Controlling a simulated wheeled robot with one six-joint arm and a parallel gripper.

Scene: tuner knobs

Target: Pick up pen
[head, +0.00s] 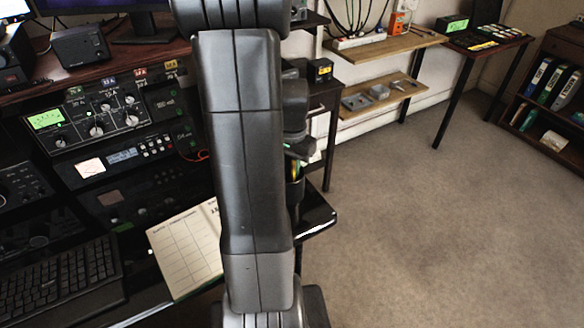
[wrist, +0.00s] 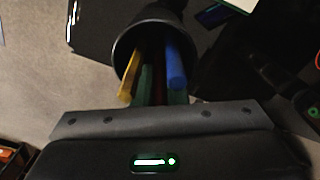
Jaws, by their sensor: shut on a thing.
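A black pen cup (wrist: 120,62) shows at the top middle of the wrist view, with its mouth toward the camera. A yellow pen (wrist: 130,82), a blue pen (wrist: 175,68) and a dark red pen (wrist: 158,78) stick out of it. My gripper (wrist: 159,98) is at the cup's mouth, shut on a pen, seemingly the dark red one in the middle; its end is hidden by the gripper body. In the head view the cup (head: 294,188) stands by the desk's right end, partly behind my arm, and my gripper (head: 300,153) is just above it.
An open notebook (head: 185,250) and a black keyboard (head: 60,282) lie on the desk left of my arm. Radio panels with knobs (head: 95,120) stand behind them. Wall shelves (head: 385,47) are at the back. The floor on the right is clear.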

